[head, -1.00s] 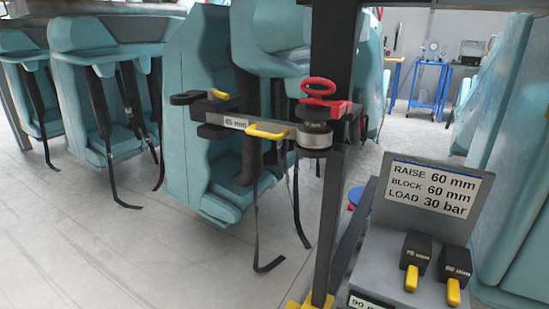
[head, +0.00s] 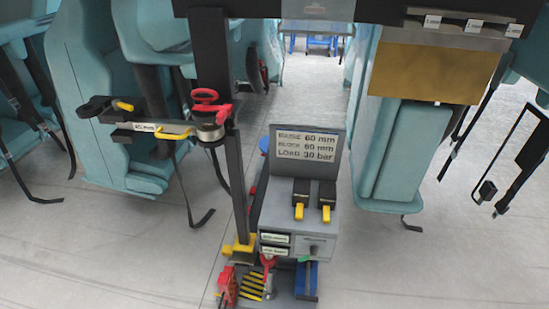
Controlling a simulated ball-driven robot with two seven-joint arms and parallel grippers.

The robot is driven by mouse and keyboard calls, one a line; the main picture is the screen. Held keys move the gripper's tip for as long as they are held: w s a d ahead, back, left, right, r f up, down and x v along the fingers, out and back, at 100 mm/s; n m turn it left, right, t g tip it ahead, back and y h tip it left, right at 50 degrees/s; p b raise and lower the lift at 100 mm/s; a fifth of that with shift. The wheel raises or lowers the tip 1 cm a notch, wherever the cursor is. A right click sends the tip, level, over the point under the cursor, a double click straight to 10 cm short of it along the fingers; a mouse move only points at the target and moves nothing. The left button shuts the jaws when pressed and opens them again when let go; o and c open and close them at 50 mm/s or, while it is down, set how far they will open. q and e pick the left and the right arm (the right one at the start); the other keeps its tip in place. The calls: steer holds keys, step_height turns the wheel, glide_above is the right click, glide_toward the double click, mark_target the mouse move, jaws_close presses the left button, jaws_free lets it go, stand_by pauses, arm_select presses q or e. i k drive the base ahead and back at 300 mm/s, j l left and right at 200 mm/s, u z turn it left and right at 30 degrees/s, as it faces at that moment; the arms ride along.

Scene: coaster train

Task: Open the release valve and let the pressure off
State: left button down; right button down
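A grey cart with a sign panel (head: 305,150) reading RAISE 60 mm, BLOCK 60 mm, LOAD 30 bar stands at the centre. I cannot tell which of these is the release valve. A red looped handle (head: 205,97) sits above a round silver-and-black cylinder (head: 211,132) by the dark post, upper left. Neither of my grippers shows.
Two black blocks with yellow grips (head: 300,211) stand on the cart. A flat bar with yellow handles (head: 170,131) reaches left from the cylinder. Teal seats with hanging straps (head: 100,100) are on both sides. Pale floor (head: 110,250) is clear at lower left.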

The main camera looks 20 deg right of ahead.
mark_target(313, 249)
steer(key=z, duration=0.95)
